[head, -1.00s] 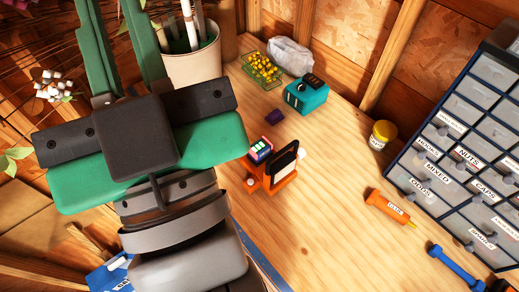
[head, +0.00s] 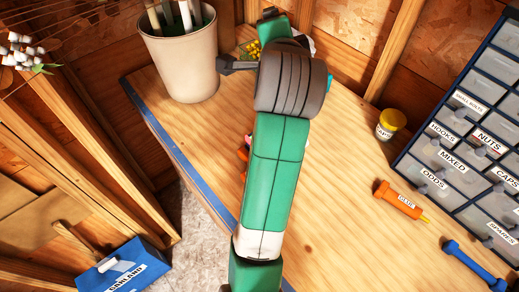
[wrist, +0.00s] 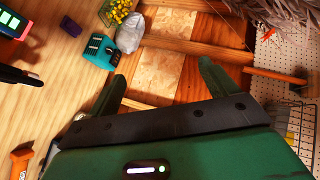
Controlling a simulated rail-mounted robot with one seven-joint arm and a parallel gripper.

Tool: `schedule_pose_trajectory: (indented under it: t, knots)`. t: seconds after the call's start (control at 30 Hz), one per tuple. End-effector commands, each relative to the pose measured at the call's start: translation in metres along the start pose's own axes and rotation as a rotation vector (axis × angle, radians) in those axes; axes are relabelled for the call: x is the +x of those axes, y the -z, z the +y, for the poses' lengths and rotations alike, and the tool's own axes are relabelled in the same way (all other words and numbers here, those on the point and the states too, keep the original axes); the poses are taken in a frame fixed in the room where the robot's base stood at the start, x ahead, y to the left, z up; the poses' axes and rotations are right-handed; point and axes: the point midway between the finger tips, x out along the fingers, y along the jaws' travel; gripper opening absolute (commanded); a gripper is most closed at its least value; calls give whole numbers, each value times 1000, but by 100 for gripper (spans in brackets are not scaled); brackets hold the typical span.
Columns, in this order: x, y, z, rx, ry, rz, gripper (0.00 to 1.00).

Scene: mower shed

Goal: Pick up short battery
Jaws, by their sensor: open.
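In the wrist view a small dark purple block (wrist: 70,26) lies on the bench at the upper left. A pack with lit green bars and a red-pink edge (wrist: 14,24) is cut off by the left border. Either could be the short battery; I cannot tell which. My gripper (wrist: 161,69) is open and empty, its two green fingers wide apart, with both packs off to its left in this view. In the head view my arm hides both packs and most of the bench around them. Only a bit of an orange holder (head: 243,154) shows beside my arm.
A teal box (wrist: 101,50), a wire basket of yellow pieces (wrist: 119,12) and a clear bag (wrist: 130,33) stand near the purple block. A bucket (head: 184,62) is at the back left. A yellow-lidded jar (head: 390,123), glue tube (head: 398,200) and drawer cabinet (head: 455,150) are right.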

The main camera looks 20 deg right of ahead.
Motion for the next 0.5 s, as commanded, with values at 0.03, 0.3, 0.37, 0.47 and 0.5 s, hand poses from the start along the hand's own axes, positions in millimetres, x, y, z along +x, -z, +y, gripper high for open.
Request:
schedule_pose_trajectory:
  t: [0.03,0.3,0.37,0.47,0.5]
  knots:
    - [41,-4,57,220,-162,-31,85]
    - [101,-70,210,1108,-906,21,85]
    - [100,-81,219,1175,-981,44,85]
    - [98,-88,223,1223,-1036,65,85]
    - [97,-88,223,1227,-1040,68,85]
